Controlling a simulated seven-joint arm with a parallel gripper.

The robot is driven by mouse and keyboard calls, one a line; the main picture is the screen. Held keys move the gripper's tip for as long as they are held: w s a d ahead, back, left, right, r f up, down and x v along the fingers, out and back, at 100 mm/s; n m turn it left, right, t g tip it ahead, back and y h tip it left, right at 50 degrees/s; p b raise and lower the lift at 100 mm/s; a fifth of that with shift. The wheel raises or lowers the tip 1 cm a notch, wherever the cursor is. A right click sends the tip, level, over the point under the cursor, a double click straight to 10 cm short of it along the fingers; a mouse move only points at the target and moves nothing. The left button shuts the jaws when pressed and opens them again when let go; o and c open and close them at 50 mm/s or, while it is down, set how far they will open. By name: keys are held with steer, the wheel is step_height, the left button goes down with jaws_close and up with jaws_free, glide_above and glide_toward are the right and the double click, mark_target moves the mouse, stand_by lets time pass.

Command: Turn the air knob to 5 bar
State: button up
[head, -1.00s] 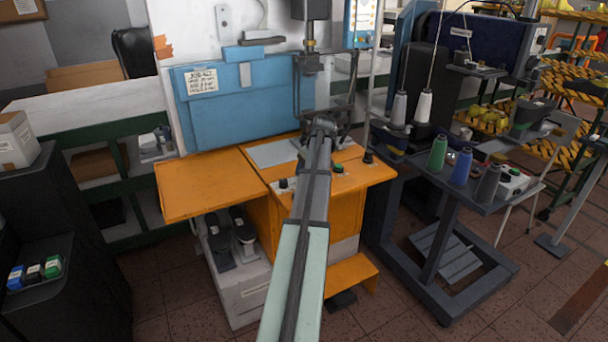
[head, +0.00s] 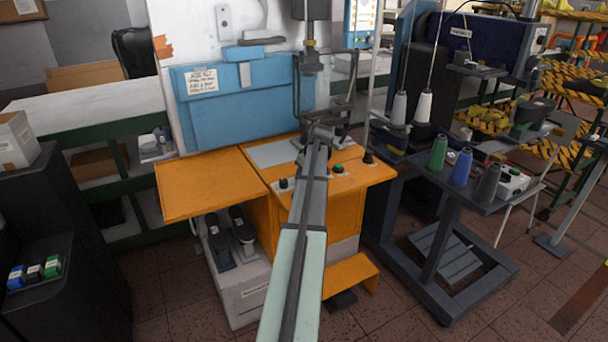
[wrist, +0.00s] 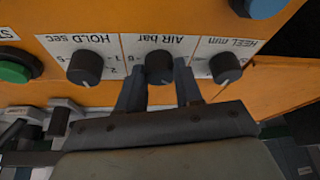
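The air knob (wrist: 160,66) is a black round knob under an upside-down "AIR bar" label on a white scale plate in the wrist view. My gripper (wrist: 160,80) has one finger on each side of it. The fingers stand apart, with the knob between them; I cannot tell whether either touches it. The knob's pointer and most of its scale are too small or covered to read. In the head view my arm hides the knob on the orange machine (head: 215,190).
The hold knob (wrist: 86,68) sits close on the left and the heel knob (wrist: 225,67) close on the right. A green button (wrist: 14,70) is farther left, a blue one (wrist: 266,6) at upper right. A thread stand (head: 455,195) is right of the machine.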

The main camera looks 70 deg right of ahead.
steer(key=c, duration=0.5)
steer(key=shift+m, duration=0.4)
steer(key=m+h, duration=0.1)
steer(key=m, duration=0.2)
steer(key=shift+w+a+g, duration=0.1)
steer(key=shift+a+g, duration=0.05)
steer(key=shift+g, duration=0.25)
steer(key=m+g+h, duration=0.1)
steer(key=m, duration=0.2)
steer(key=shift+w+m, duration=0.1)
steer(key=shift+m, duration=0.2)
steer(key=m+g, duration=0.2)
steer(key=m, duration=0.3)
steer(key=shift+w, duration=0.15)
steer(key=m+g, duration=0.2)
steer(key=m, duration=0.3)
steer(key=shift+w, duration=0.1)
steer(key=shift+m, duration=0.3)
